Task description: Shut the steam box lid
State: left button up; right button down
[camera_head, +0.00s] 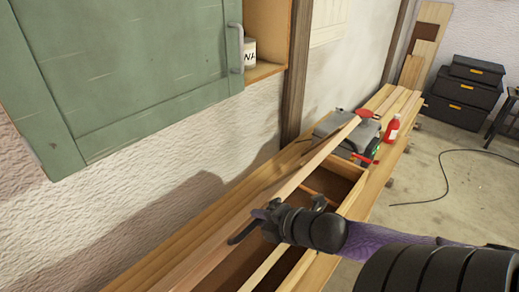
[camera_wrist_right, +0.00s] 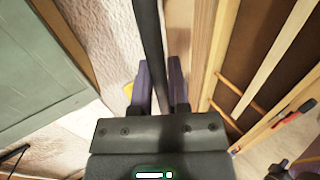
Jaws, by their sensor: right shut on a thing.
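The steam box (camera_head: 345,168) is a long wooden trough on the bench, with its brown inside and thin cross rods showing. Its lid (camera_head: 310,166) appears as a long pale board seen nearly edge-on, raised along the wall side, so the box is open. My right gripper (camera_head: 258,222) is at the lid's near part and shut on a dark bar, which looks like the lid handle. In the right wrist view, the dark handle (camera_wrist_right: 150,35) runs between the two purple fingers of my right gripper (camera_wrist_right: 160,88). My left gripper is out of view.
A green cabinet door (camera_head: 125,65) hangs open at upper left; a can (camera_head: 250,52) stands inside. Beyond the box are a grey machine (camera_head: 335,124), a red bottle (camera_head: 391,130) and a red clamp (camera_head: 366,113). Black cases (camera_head: 468,92) stand on the floor, which is mostly clear.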

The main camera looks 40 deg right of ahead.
jog(key=s+f+b, duration=0.2)
jog(key=s+f, duration=0.2)
jog(key=f, duration=0.4)
jog(key=s+f+b, duration=0.2)
jog(key=s+f, duration=0.2)
jog(key=f, duration=0.4)
jog(key=s+d+f+b, duration=0.1)
jog(key=s+f+b, duration=0.1)
jog(key=s+f, duration=0.3)
notch_tip(320, 180, down, 4)
jog(key=shift+c, duration=1.6)
grip_release()
jog(key=shift+d, duration=0.1)
jog(key=shift+s, duration=0.1)
jog(key=s+f+v, duration=0.1)
jog(key=f+v, duration=0.1)
jog(key=v, duration=0.9)
jog(key=s+f+v, duration=0.1)
jog(key=f+v, duration=0.1)
jog(key=v, duration=0.9)
jog(key=shift+s+f+p, duration=0.2)
jog(key=shift+s+p, duration=0.15)
jog(key=shift+p, duration=0.05)
